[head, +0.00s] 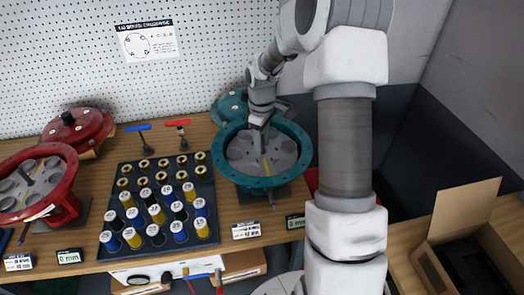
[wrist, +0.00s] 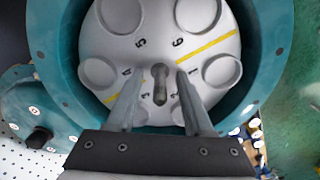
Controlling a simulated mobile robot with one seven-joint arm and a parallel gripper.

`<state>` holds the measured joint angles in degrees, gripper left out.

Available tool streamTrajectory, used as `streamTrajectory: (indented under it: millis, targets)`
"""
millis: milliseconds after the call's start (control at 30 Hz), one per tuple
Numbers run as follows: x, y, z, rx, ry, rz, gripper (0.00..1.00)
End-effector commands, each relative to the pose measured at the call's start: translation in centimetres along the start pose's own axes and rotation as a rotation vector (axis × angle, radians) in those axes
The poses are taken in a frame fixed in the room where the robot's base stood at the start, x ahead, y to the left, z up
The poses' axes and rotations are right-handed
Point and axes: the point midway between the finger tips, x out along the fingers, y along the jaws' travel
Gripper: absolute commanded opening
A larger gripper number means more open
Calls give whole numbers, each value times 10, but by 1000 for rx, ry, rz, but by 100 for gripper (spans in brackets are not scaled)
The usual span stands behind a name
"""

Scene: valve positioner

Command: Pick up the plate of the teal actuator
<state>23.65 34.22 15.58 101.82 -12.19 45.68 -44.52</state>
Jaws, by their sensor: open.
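The teal actuator (head: 262,184) stands open on the bench in the head view; its teal ring also shows in the wrist view (wrist: 262,45). Inside it lies the light grey round plate (head: 283,160), with round recesses, numbers and a yellow line; it fills the middle of the wrist view (wrist: 160,45). An upright post or knob (wrist: 160,85) stands at the plate's middle. My gripper (wrist: 159,75) is open over the plate, one finger on each side of the post. I cannot tell whether the fingers touch the plate. In the head view my gripper (head: 264,142) reaches down into the teal ring.
A teal cover (head: 232,104) lies behind the actuator. A dark tray (head: 117,243) of several labelled spools and brass rings stands to the left. A red actuator (head: 70,200) and red cover (head: 77,130) are farther left. An open cardboard box (head: 470,215) is at right.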

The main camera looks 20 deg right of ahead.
Motion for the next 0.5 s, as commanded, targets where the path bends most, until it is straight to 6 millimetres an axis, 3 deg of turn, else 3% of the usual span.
streamTrajectory:
  millis: [167, 433, 500]
  targets:
    - [0, 0, 0, 0, 0, 1, 52]
    - [0, 0, 0, 0, 1, 1, 5]
    - [0, 0, 0, 0, 1, 1, 0]
